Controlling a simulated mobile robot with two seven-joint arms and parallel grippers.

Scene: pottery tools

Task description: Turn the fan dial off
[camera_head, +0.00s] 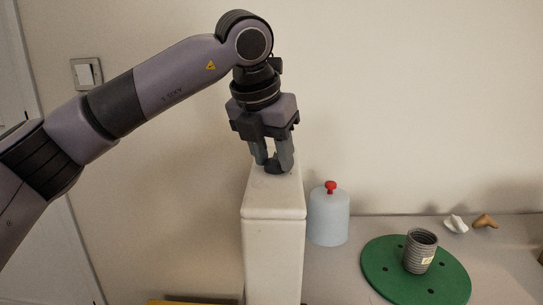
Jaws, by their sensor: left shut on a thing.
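A tall white box-like unit (274,202) stands in the middle of the view. A small dark dial (271,166) sits on its top face. My left gripper (273,163) reaches down from above with its fingers around the dial and is shut on it. The fingers hide much of the dial, so its markings and the angle it is turned to cannot be seen. My right gripper is not in view.
A pale blue container with a red knob (328,215) stands just right of the white unit. A green round board (378,262) carries a ribbed grey cup (420,252). White (455,224) and tan (485,221) small pieces lie behind on the grey table (500,255).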

